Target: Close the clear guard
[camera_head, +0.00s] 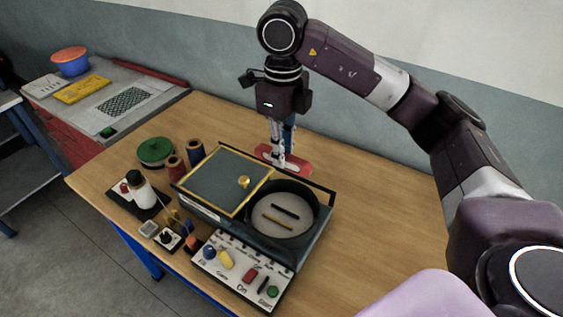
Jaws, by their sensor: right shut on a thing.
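The guard (218,184) is a flat see-through panel with a yellow frame and a brass knob (243,182). It lies over the left part of a dark machine (307,247) on the wooden table. The round well (282,222) to its right is uncovered, with a dark bar and a yellow bar inside. My right gripper (278,160) points down behind the machine, apart from the knob. Its fingers are shut at a red flat piece (298,161); the exact grip is too small to see clearly. My left gripper is out of view.
A panel of coloured buttons (240,270) fronts the machine. Spools (195,152), a green reel (155,151) and a white-capped bottle (139,187) stand left. A grey bench (150,95) adjoins at the far left. The table's right side (385,215) is clear.

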